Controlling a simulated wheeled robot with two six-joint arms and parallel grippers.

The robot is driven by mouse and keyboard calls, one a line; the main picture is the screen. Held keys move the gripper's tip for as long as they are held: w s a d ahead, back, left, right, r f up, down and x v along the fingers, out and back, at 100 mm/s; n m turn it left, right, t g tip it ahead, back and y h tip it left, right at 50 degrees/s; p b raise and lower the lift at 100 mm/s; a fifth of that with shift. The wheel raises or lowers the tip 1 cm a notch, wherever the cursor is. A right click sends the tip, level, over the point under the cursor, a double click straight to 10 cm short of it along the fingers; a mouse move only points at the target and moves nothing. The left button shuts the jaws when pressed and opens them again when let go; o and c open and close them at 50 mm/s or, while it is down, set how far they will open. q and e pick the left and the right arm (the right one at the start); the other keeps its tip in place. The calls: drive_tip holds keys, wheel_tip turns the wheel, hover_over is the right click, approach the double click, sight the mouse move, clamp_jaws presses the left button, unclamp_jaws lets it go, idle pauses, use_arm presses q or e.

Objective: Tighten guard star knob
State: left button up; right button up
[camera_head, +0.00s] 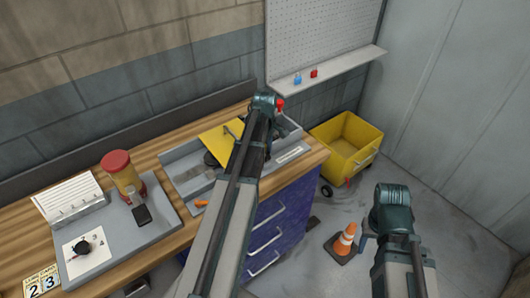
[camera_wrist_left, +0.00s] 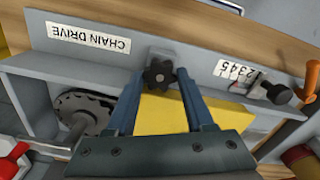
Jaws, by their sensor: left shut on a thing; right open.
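A black star knob (camera_wrist_left: 158,75) sits on the grey housing by the yellow guard (camera_wrist_left: 165,115) in the left wrist view. My left gripper (camera_wrist_left: 157,78) is shut on the knob, with one blue finger on each side. In the head view the yellow guard (camera_head: 217,143) stands on the grey chain drive unit (camera_head: 184,160); my left arm hides the knob and most of that gripper. A toothed sprocket (camera_wrist_left: 85,110) shows beside the guard. My right gripper (camera_head: 367,241) is open over the floor, apart from the bench, partly hidden by its wrist.
The wooden bench (camera_head: 160,232) holds a control panel with a black dial (camera_head: 82,248) and a red-topped yellow jar (camera_head: 120,172). A yellow cart (camera_head: 345,146) and a traffic cone (camera_head: 344,240) stand on the floor at right.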

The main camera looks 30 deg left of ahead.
use_arm(q)
drive_tip(key=shift+m, duration=0.4)
clamp_jaws()
drive_tip(key=m, duration=0.3)
drive_tip(key=shift+m, duration=1.9)
drive_tip(key=o, duration=1)
unclamp_jaws()
drive_tip(key=shift+r, duration=0.1)
